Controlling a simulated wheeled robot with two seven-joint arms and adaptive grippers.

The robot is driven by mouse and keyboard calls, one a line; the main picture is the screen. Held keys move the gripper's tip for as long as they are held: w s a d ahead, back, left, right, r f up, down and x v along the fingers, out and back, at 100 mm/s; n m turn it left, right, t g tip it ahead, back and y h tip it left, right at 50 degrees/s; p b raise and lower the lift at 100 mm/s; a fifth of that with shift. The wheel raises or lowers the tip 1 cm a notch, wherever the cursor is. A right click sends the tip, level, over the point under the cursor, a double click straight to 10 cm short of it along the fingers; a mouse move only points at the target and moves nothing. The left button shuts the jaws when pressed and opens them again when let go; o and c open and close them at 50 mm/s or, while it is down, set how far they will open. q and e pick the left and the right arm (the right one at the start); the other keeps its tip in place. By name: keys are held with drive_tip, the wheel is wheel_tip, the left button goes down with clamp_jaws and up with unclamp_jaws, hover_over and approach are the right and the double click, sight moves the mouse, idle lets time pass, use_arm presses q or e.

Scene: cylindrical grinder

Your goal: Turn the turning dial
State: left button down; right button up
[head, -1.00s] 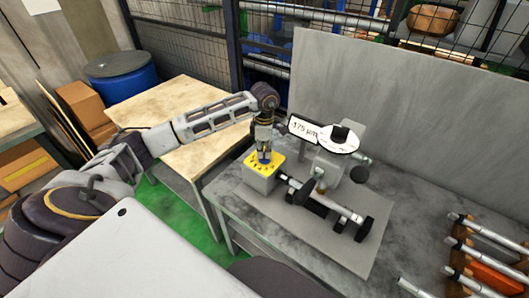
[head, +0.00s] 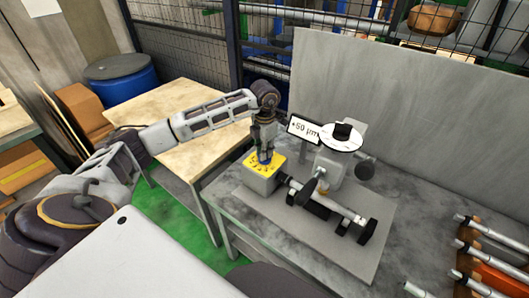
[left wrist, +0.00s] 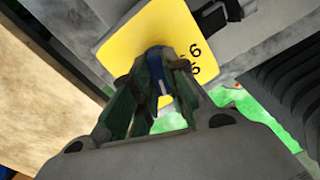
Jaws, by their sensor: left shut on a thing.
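The turning dial is a small blue knob on a grey box with a yellow, numbered top (head: 252,166). The box stands at the left end of the grinder's base plate. My left gripper (head: 266,158) points straight down over the yellow top and is shut on the dial. In the left wrist view the blue dial (left wrist: 163,92), with a white mark on it, sits between the two fingers; the yellow plate (left wrist: 160,25) and a few of its digits show behind. Most of the dial is hidden by the fingers. My right gripper is not in view.
A white display (head: 304,131) beside the box reads 50 µm; its sign is hard to make out. The grinder (head: 335,160) with its shaft stands right of the box. A grey panel (head: 400,110) rises behind. A wooden table (head: 180,125) is at left.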

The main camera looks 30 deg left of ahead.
use_arm(q)
drive_tip(key=shift+n, duration=0.5)
drive_tip(key=c, duration=1.4)
unclamp_jaws()
drive_tip(key=shift+c, duration=0.2)
wheel_tip(320, 180, up, 12)
drive_tip(key=shift+r, duration=0.15)
wheel_tip(320, 180, up, 9)
drive_tip(key=p, duration=0.9)
drive_tip(key=shift+r+p, duration=0.4)
drive_tip(key=shift+p, duration=0.1)
